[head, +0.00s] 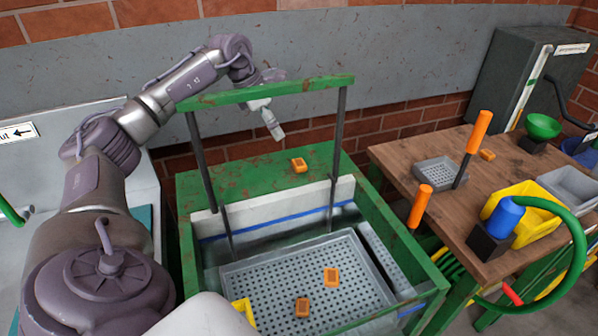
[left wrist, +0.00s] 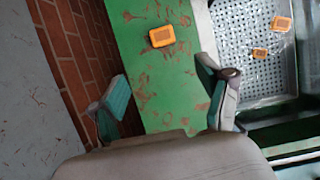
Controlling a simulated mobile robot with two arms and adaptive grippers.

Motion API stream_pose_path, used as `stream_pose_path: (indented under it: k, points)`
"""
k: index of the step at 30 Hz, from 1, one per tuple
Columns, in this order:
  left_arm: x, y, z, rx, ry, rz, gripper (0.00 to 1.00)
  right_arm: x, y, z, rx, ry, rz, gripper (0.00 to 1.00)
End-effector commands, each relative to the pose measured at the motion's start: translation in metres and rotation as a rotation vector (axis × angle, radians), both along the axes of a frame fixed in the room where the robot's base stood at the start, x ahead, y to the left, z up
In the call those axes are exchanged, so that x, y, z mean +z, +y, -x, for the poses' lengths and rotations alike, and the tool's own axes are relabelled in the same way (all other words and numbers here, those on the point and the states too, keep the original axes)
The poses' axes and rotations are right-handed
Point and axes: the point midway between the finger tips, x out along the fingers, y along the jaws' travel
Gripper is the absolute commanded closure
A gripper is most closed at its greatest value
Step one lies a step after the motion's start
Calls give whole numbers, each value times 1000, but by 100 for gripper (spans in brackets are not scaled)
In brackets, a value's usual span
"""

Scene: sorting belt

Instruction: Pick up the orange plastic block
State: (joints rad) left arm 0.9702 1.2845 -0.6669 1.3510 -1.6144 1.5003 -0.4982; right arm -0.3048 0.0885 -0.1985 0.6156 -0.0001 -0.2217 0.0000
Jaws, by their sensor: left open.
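An orange block (head: 299,165) with a dark top patch lies on the green ledge behind the tray; it also shows in the left wrist view (left wrist: 162,37). Two similar orange blocks (head: 332,277) (head: 302,308) lie in the grey perforated tray (head: 240,281). Another small orange block (head: 487,155) is on the wooden table. My left gripper (head: 268,121) is open and empty, above and behind the ledge, apart from the block. In the left wrist view its two fingers (left wrist: 165,96) are spread, with the ledge block beyond them. My right gripper is not seen.
A green frame bar (head: 268,94) on two dark posts spans the station, close to my left forearm.

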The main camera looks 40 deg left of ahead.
Motion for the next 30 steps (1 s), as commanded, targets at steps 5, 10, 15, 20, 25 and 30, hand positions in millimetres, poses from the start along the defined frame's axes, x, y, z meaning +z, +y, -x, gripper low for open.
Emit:
stream_pose_path:
  k: [5,10,15,20,25,30]
  points:
    - [-25,-5,-8,-2,6,0,23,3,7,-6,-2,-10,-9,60]
    - [-55,-12,-20,-2,4,2,23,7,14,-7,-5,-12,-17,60]
    - [-74,-15,-27,0,2,0,23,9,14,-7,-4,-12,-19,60]
    - [-83,-19,-30,-1,3,1,23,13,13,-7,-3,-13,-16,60]
    - [-104,-29,-37,-1,3,2,23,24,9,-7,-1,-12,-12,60]
    - [-123,-31,-44,-1,2,1,23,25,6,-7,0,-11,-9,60]
